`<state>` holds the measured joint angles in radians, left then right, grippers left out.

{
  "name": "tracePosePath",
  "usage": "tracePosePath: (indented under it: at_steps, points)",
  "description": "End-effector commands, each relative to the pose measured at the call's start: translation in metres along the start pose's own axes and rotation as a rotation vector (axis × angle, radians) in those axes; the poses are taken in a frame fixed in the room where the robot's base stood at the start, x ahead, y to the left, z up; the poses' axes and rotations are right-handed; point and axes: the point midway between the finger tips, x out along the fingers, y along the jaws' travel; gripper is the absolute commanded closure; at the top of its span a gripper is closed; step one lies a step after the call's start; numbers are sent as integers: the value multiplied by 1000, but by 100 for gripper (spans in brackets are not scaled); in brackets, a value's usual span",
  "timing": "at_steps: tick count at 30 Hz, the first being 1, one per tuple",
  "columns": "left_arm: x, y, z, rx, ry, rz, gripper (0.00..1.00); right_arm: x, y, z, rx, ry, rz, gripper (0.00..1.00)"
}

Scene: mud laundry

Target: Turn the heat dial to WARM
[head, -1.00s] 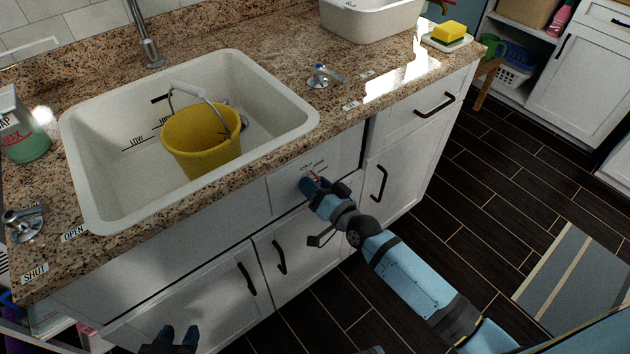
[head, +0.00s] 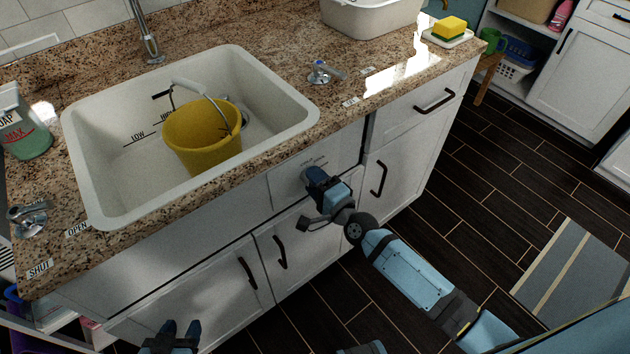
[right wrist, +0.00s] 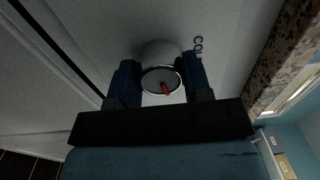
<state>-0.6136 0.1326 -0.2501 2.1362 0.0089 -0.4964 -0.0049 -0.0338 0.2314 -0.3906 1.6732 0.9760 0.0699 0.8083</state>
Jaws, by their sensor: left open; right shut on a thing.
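The heat dial (right wrist: 158,60) is a round pale knob with a metal rim and a red pointer, mounted on the white cabinet front below the sink. In the right wrist view it sits between the two blue fingers of my right gripper (right wrist: 158,82), which is shut on it. Part of the panel lettering, "COL", shows beside it; the rest is hidden, so the WARM mark cannot be read. In the head view my right gripper (head: 315,176) covers the dial at the panel. My left gripper (head: 179,332) is open and empty near the bottom edge, in front of the lower cabinet.
A yellow bucket (head: 203,150) stands in the white sink (head: 92,190). Cabinet handles (head: 381,178) stick out near my right arm.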

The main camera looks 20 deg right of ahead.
Motion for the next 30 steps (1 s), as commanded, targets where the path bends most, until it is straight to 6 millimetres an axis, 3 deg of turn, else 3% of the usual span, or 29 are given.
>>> tracePosePath:
  at_steps: [15, 30]
  points:
    - [1, 1, 0, -1, 7, 3, 57, 0, 0, 0, 312, 10, -1, 78]
    - [1, 1, -1, -1, 10, 4, 57, 0, 0, 0, 359, 11, -1, 78]
